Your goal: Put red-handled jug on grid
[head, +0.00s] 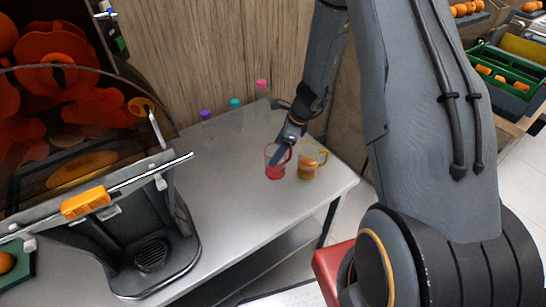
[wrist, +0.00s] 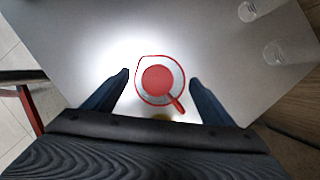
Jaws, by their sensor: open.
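The red-handled jug (head: 275,163) is clear with a red rim, base and handle. It stands upright on the grey table near its right end. In the wrist view the jug (wrist: 160,82) is seen from above, with its handle towards the lower right. My gripper (head: 280,158) is over the jug in the head view. In the wrist view my gripper (wrist: 158,80) is open, with one finger on each side of the jug and gaps visible between them. The round grid (head: 152,254) is in the base of the juicer at the lower left.
A jug with a yellow-orange handle (head: 311,160) stands just right of the red one. Clear bottles with purple (head: 206,114), teal (head: 235,103) and pink (head: 261,86) caps stand along the back wall. The table (head: 235,185) between the jugs and juicer (head: 120,215) is clear.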

